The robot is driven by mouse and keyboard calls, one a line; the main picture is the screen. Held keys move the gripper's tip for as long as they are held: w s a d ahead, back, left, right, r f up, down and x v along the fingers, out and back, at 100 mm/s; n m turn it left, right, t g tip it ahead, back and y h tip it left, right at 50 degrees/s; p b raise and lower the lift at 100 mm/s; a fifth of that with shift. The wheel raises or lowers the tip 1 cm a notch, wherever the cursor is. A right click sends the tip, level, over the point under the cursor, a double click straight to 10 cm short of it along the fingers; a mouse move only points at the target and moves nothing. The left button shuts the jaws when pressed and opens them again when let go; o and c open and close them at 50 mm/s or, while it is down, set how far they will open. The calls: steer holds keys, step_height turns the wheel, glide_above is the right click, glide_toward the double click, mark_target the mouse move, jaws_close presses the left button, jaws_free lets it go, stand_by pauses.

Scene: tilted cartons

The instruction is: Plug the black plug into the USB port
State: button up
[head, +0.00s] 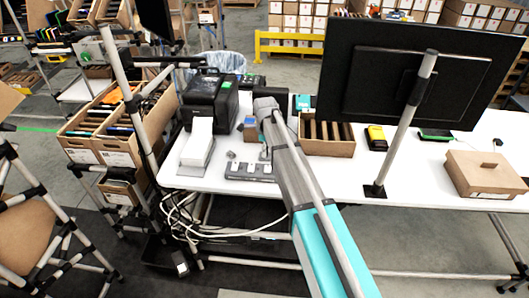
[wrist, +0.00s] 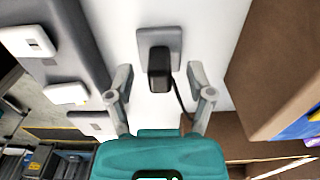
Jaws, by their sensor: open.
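The black plug (wrist: 160,68) shows in the wrist view at top centre, on a square grey block (wrist: 148,38), with a black cable running down to the right. My gripper (wrist: 160,80) is open, with one finger on each side of the plug and a visible gap on both sides. A grey strip (wrist: 88,50) with several white port pieces (wrist: 66,93) lies to the left. The strip also shows in the head view (head: 240,176), on the table's front left. Which port is the USB port I cannot tell. My arm hides most of the gripper in the head view.
A brown carton wall (wrist: 275,60) stands close on the right in the wrist view. In the head view, a black printer (head: 210,97), an open carton with dividers (head: 328,148) and a monitor (head: 420,75) stand on the white table (head: 345,182). A closed carton (head: 485,175) lies at right.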

jaws_close()
steer(key=shift+r, duration=0.1)
stand_by(0.4)
step_height(320, 180, up, 3)
steer(key=p, duration=0.3)
steer(key=s+d+r+p, duration=0.6)
steer(key=s+r+p, duration=0.3)
steer(key=s, duration=0.3)
steer(key=shift+s+r+p, duration=0.3)
steer(key=shift+r+p, duration=0.1)
steer(key=shift+p, duration=0.1)
steer(key=shift+d, duration=0.1)
